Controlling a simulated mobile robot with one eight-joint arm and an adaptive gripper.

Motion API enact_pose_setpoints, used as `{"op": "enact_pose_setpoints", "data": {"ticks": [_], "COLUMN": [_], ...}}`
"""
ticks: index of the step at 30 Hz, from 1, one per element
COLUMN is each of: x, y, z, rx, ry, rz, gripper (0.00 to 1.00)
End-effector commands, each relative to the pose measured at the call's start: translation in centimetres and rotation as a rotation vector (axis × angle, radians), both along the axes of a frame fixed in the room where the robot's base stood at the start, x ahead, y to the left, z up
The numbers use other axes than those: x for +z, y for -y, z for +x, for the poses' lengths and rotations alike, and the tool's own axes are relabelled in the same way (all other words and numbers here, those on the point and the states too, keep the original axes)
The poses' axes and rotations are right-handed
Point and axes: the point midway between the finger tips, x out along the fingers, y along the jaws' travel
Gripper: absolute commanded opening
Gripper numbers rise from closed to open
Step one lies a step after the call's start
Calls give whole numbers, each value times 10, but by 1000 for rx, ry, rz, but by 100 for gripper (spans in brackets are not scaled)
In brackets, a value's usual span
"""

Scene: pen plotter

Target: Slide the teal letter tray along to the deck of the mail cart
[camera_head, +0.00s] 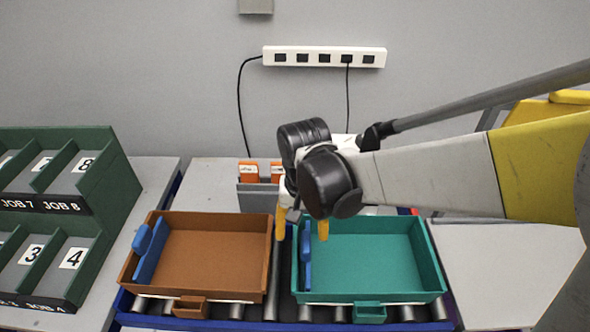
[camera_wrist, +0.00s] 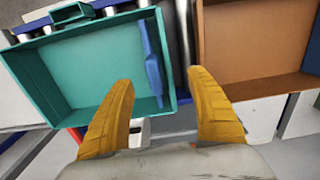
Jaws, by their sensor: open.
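The teal letter tray (camera_head: 412,297) sits on metal rollers at the right; it also shows in the wrist view (camera_wrist: 62,112). It is empty but for a blue upright piece (camera_head: 307,258) along its left wall, and has a teal handle in front. My gripper (camera_head: 302,232) is open and empty at that wall's back end. One finger is over the gap beside the brown tray, the other over the teal tray's inside. In the wrist view (camera_wrist: 161,78) both fingers are apart. I cannot tell their height above the rim. I cannot pick out the mail cart for certain.
A brown tray (camera_head: 262,276) with its own blue piece lies close on the left, on the same blue-framed rollers (camera_head: 305,314). A green numbered sorter (camera_head: 117,180) stands far left. Orange-tabbed folders (camera_head: 249,172) stand behind. A grey surface (camera_head: 500,265) to the right is clear.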

Motion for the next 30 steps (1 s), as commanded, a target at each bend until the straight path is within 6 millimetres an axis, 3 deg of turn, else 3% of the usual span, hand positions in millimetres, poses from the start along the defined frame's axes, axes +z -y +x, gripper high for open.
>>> {"op": "enact_pose_setpoints", "data": {"ticks": [10,24,30], "x": [-9,-88,-105], "y": [0,0,0], "z": [0,0,0], "rx": [1,1,1], "ry": [1,2,2], "rz": [1,1,1], "gripper": [66,66,66]}}
